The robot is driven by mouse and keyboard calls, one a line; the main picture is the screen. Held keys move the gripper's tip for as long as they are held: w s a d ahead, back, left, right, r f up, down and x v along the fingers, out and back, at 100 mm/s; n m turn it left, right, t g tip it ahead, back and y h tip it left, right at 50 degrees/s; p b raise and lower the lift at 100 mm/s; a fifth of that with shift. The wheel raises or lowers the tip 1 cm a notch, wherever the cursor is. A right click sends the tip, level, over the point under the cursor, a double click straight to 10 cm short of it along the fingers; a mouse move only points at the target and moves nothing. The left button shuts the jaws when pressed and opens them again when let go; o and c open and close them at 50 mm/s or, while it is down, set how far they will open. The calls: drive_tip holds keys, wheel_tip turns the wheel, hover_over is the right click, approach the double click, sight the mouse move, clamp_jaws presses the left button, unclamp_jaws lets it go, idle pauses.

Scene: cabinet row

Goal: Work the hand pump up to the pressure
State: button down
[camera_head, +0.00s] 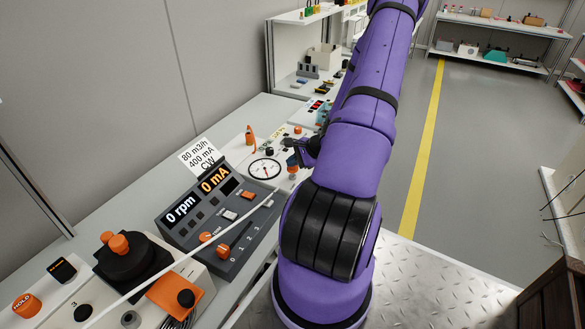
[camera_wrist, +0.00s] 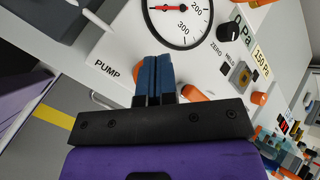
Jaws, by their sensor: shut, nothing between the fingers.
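The white pump panel shows in the wrist view, with the printed word PUMP (camera_wrist: 107,70) left of my fingers. My gripper (camera_wrist: 153,58) is shut and empty, its blue fingertips just below the round gauge (camera_wrist: 200,38). An orange part (camera_wrist: 139,72), likely the pump's, is mostly hidden behind the fingers; I cannot tell whether they touch it. The gauge has a red needle, and 200 and 300 show on its dial. A display (camera_wrist: 243,27) reads 0 Pa, and a tag (camera_wrist: 262,57) reads 150 Pa. In the head view my gripper (camera_head: 291,161) is right beside the gauge (camera_head: 264,170).
A dark console (camera_head: 216,222) reading 0 rpm and 0 mA stands nearer on the bench. Orange knobs (camera_wrist: 194,93) are close to the fingers. The floor right of the bench is open.

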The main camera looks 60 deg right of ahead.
sight(293, 168)
drive_tip(key=shift+f, duration=0.9)
idle(0.8)
idle(0.4)
drive_tip(key=shift+r, duration=1.45)
drive_tip(key=shift+r, duration=2.55)
